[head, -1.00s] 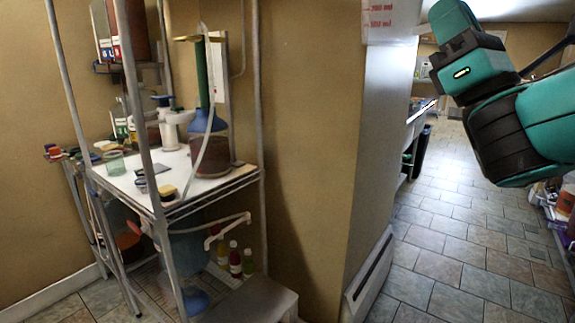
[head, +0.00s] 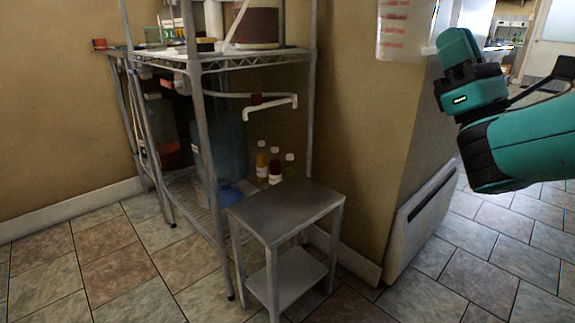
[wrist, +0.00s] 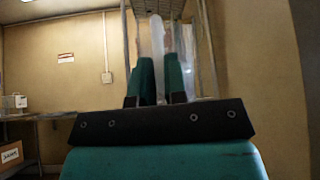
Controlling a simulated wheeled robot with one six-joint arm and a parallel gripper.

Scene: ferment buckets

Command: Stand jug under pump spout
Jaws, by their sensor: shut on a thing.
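The jug (head: 405,30) is clear plastic with red markings, at the top right of the head view, cut by the top edge. In the wrist view my gripper (wrist: 160,82) is shut on a pale upright part of it, probably the handle (wrist: 157,45). The head view shows my arm beside the jug, but the fingers are hard to make out. The pump spout (head: 295,101) is a white pipe with a downturned end, projecting from the rack. It is left of and lower than the jug in the picture. A small grey metal stand (head: 285,209) is below the spout.
The wire rack (head: 205,150) holds a blue container (head: 230,140) and several coloured bottles (head: 275,165). A wall corner (head: 365,150) and a white panel heater (head: 420,220) are to the right. The stand's top is bare, and tiled floor lies in front.

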